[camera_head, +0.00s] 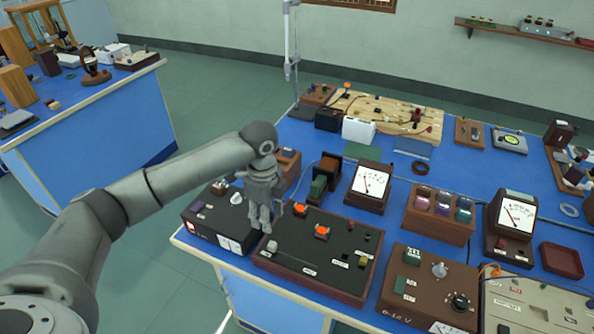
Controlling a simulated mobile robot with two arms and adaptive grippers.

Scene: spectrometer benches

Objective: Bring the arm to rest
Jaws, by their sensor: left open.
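My left arm (180,178) comes in from the lower left and reaches over the near left corner of the blue bench. Its gripper (262,225) hangs pointing down, with the fingertips over the left end of a black panel with a wooden frame (317,250). The gripper is open, and I see nothing held in it. I cannot tell how far the fingertips are above the panel. The gripper and wrist partly hide a wooden block (289,160) behind them. My right gripper is not in view.
A dark box with a white knob (205,212) stands just left of the gripper. Meters (370,183), a wooden rack with jars (438,212) and a 0-12 V supply box (428,290) crowd the bench to the right. A second bench (95,110) stands far left, with green floor (215,105) between.

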